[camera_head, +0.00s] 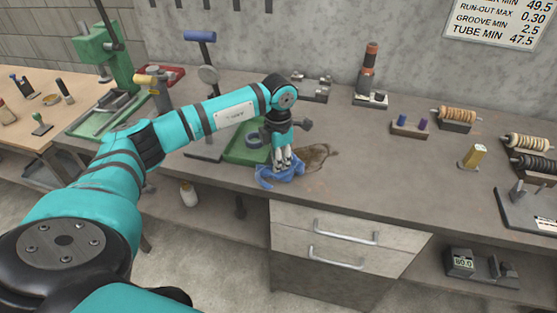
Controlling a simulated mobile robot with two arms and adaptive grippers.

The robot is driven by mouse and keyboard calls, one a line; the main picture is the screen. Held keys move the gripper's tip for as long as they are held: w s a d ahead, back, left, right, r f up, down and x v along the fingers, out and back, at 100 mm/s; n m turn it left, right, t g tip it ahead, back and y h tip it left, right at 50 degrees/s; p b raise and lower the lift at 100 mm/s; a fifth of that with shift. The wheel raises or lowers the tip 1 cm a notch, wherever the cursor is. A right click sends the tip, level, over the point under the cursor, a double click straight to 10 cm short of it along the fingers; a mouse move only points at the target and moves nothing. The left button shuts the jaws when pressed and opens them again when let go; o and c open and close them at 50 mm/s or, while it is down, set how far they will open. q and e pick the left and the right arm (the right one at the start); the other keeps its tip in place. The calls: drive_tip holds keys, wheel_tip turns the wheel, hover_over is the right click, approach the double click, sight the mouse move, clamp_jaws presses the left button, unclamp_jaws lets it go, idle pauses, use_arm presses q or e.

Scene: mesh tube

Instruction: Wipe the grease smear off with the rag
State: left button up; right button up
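A blue rag (279,178) lies bunched on the workbench near its front edge. My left gripper (282,162) points down onto the rag, and its fingertips meet the cloth. The fingers look close together, with the rag gathered around and below them. A brown grease smear (312,157) shows on the bench top just right of the rag and gripper. Its left part is hidden behind the gripper and the rag. My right gripper is not in view.
An orange-and-black tool (370,70) stands behind. A block with blue and purple pegs (410,125) and a brass piece (473,156) stand to the right. Bench top between smear and pegs is clear.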

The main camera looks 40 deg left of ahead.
use_arm(q)
drive_tip(key=o, duration=1.2)
drive_tip(key=shift+o, duration=0.2)
drive_tip(key=shift+f, duration=0.15)
drive_tip(key=shift+f+b, duration=0.95)
drive_tip(key=shift+f, duration=0.2)
drive_tip(key=shift+r, duration=0.1)
drive_tip(key=shift+c, duration=0.7)
drive_tip(key=shift+s, duration=0.15)
clamp_jaws()
drive_tip(key=shift+r, duration=0.1)
